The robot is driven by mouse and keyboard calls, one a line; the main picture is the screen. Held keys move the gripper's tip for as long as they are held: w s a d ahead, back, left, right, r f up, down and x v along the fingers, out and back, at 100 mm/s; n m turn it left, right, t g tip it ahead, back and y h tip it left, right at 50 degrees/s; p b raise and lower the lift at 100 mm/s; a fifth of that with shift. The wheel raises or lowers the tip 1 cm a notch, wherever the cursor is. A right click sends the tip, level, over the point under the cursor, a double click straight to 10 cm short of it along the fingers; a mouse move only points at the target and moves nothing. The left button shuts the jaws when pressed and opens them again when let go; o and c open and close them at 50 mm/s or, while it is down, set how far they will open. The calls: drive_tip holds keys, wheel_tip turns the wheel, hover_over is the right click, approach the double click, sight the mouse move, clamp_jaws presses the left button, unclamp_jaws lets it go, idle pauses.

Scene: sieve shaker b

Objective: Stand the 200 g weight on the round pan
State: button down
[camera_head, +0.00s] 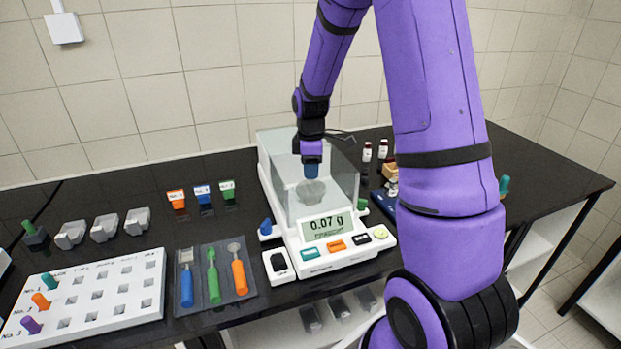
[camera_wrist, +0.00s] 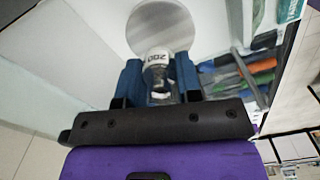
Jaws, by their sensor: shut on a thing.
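The 200 g weight (camera_wrist: 158,70), with a white top marked 200, is between the blue fingers of my gripper (camera_wrist: 156,82) in the wrist view. The gripper is shut on it. The round pan (camera_wrist: 160,25) is a grey disc just beyond the weight in that view. In the head view my gripper (camera_head: 311,170) reaches down inside the glass shield of the balance (camera_head: 330,262), over the pan (camera_head: 311,192). The weight is hidden there behind the fingers. I cannot tell whether it touches the pan. The balance display (camera_head: 326,226) reads 0.07 g.
Clear glass walls (camera_head: 275,195) surround the pan closely. A tray of spatulas (camera_head: 215,278) and a white rack (camera_head: 85,298) are on the left. Small bottles (camera_head: 382,149) and a wooden block (camera_head: 390,171) stand to the right, partly behind my arm.

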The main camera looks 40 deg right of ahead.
drive_tip(key=shift+f, duration=1.6)
drive_tip(key=shift+f, duration=0.1)
drive_tip(key=c, duration=0.8)
unclamp_jaws()
